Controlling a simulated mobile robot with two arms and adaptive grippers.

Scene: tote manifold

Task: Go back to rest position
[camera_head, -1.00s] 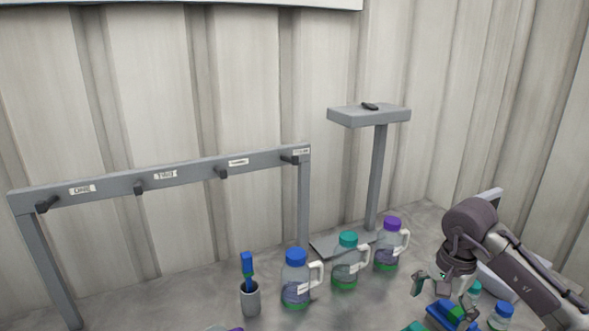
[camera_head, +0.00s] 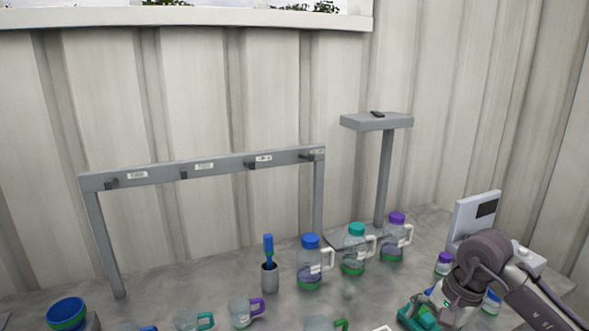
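My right arm comes in from the lower right, and its gripper (camera_head: 447,306) is low over the table beside a green and teal item (camera_head: 418,318). The fingers are small and partly hidden, so I cannot tell whether they are open or hold anything. My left gripper is not in view. Three jugs with handles stand upright on the table: one with a blue lid (camera_head: 311,262), one with a teal lid (camera_head: 355,250) and one with a purple lid (camera_head: 396,238). They are apart from my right gripper.
A grey rack (camera_head: 200,170) with several pegs stands on the left, and a tall grey stand (camera_head: 385,180) behind the jugs. A cup with a blue brush (camera_head: 269,275), mugs (camera_head: 240,312), stacked bowls (camera_head: 66,314) and a white device (camera_head: 475,218) stand around the table.

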